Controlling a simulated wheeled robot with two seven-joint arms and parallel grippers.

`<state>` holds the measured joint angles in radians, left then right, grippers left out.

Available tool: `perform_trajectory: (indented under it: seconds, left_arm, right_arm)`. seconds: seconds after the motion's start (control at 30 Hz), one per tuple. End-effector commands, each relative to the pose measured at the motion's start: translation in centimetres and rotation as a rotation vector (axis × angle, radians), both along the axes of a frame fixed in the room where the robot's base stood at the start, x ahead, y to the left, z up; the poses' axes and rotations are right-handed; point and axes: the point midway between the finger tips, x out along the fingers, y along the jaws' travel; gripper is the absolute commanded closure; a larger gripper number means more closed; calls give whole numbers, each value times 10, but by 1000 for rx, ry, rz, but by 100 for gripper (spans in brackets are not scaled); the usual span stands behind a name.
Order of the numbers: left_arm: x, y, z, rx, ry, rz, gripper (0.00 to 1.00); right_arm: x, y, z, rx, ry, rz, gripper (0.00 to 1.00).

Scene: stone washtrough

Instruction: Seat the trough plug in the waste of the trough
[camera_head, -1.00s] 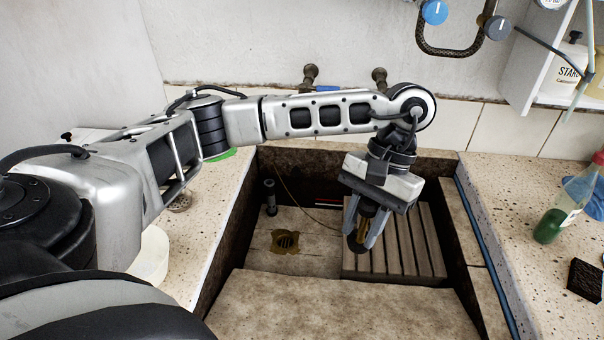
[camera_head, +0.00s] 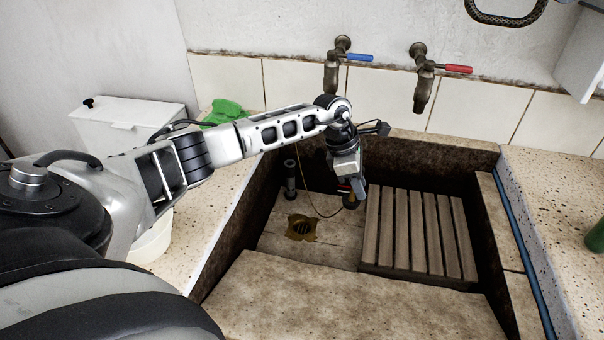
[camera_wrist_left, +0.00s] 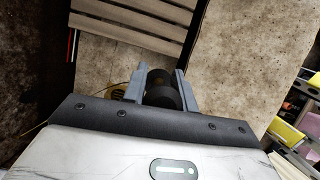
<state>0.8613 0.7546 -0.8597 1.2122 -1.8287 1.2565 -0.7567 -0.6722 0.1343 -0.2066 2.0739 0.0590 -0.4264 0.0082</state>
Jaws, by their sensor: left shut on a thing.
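My left gripper (camera_head: 350,190) is shut on the dark trough plug (camera_head: 350,202), in the back part of the trough (camera_head: 340,285). In the left wrist view, the plug's black round parts (camera_wrist_left: 160,92) show between the two grey fingers. The brass waste (camera_head: 302,227) is in the trough floor, to the left and nearer than the gripper in the head view; its opening is uncovered. The plug is apart from it. A thin chain (camera_head: 312,203) loops down by the gripper. My right gripper is in neither view.
A slatted wooden board (camera_head: 418,235) lies in the trough just right of the gripper. Taps with blue (camera_head: 345,57) and red (camera_head: 445,68) handles hang above. Trough walls enclose the space.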

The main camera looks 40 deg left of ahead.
Motion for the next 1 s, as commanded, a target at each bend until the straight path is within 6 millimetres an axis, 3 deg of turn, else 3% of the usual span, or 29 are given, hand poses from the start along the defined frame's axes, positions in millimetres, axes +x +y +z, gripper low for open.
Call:
perform_trajectory:
  seconds: [0.03,0.3,0.6,0.77,1.0]
  left_arm:
    - [5,13,-18,1,1,129,100]
    - [24,83,-82,2,-1,813,100]
    - [19,159,-145,-1,0,1455,100]
    - [14,179,-159,-4,-2,1615,100]
    - [12,184,-166,-5,-1,1657,100]
  right_arm:
    - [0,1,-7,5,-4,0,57]
    - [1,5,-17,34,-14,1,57]
    - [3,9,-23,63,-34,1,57]
    - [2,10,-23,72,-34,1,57]
    - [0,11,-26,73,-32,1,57]
